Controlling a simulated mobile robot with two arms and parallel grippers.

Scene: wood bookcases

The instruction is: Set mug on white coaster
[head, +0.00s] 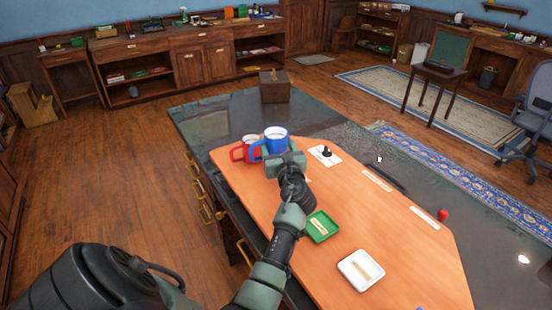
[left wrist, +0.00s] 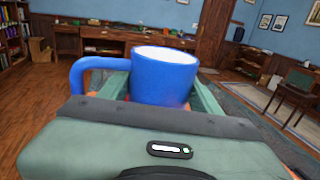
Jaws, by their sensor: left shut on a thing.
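A blue mug (head: 275,137) with a white inside stands upright at the far end of the orange mat (head: 315,265). My left gripper (head: 283,157) is shut on the blue mug. The blue mug fills the middle of the left wrist view (left wrist: 165,75), between the green fingers, with its handle to the left. Whether its base touches the mat is hidden. The white coaster (head: 378,271), square with a small label, lies empty near the mat's front, to the right of my left forearm. My right gripper is not in view.
A red mug (head: 238,154) stands close to the left of the blue mug. A green coaster (head: 322,238) lies between my forearm and the white coaster. A black knobbed object (head: 326,152) sits on a white card, and a red ball (head: 443,215) lies at the right. A wooden box (head: 274,88) stands behind.

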